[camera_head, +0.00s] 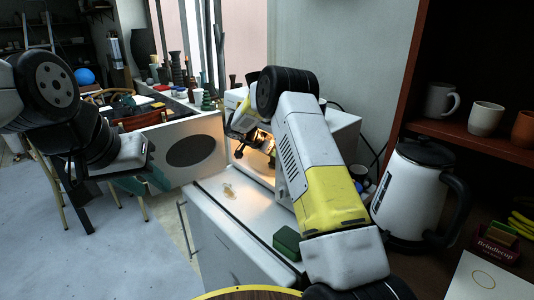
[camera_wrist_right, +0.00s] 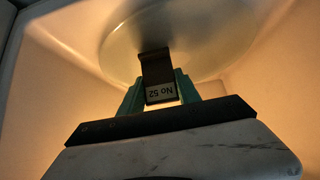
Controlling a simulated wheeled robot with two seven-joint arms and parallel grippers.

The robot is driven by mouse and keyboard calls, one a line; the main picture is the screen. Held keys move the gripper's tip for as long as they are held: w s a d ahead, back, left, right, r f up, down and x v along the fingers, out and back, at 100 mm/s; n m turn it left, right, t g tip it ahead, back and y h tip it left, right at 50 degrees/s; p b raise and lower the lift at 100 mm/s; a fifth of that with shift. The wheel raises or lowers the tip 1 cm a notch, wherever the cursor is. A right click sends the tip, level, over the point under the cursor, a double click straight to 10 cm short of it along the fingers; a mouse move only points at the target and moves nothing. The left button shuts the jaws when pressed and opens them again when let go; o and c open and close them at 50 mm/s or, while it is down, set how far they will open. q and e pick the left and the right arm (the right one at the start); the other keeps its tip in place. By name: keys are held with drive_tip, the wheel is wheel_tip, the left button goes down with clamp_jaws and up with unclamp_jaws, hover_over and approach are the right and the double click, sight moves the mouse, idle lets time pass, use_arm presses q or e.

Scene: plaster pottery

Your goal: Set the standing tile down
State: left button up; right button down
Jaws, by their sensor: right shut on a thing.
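In the right wrist view my right gripper (camera_wrist_right: 160,92) has its green fingers shut on a dark tile (camera_wrist_right: 155,64), which carries a pale label reading "No 52", upside down in the picture. The tile is in a warm-lit chamber, in front of a round pale plate (camera_wrist_right: 200,35). I cannot tell whether the tile touches the plate. In the head view my right arm reaches to the lit opening of a white box (camera_head: 343,127), and its gripper and the tile are mostly hidden. My left gripper (camera_head: 150,181) hangs at the left, away from the box; its finger gap is unclear.
The white box stands on a white cabinet (camera_head: 225,225) with a small green block (camera_head: 288,242) near its front edge. A white kettle (camera_head: 410,195) and a shelf with mugs (camera_head: 486,118) are at the right. Open grey floor (camera_head: 60,240) lies at the left.

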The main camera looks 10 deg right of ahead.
drive_tip(key=shift+d+f, duration=0.1)
drive_tip(key=shift+f, duration=0.05)
drive_tip(key=c, duration=0.9)
unclamp_jaws()
drive_tip(key=shift+f, duration=0.1)
drive_tip(key=shift+o, duration=0.2)
drive_tip(key=shift+r, duration=0.25)
drive_tip(key=a, duration=0.1)
drive_tip(key=s+a+r, duration=0.1)
drive_tip(key=a+r, duration=0.1)
drive_tip(key=shift+s+a, duration=0.1)
drive_tip(key=shift+s, duration=0.3)
drive_tip(key=s+a, duration=0.6)
drive_tip(key=a, duration=0.2)
drive_tip(key=shift+a, duration=0.25)
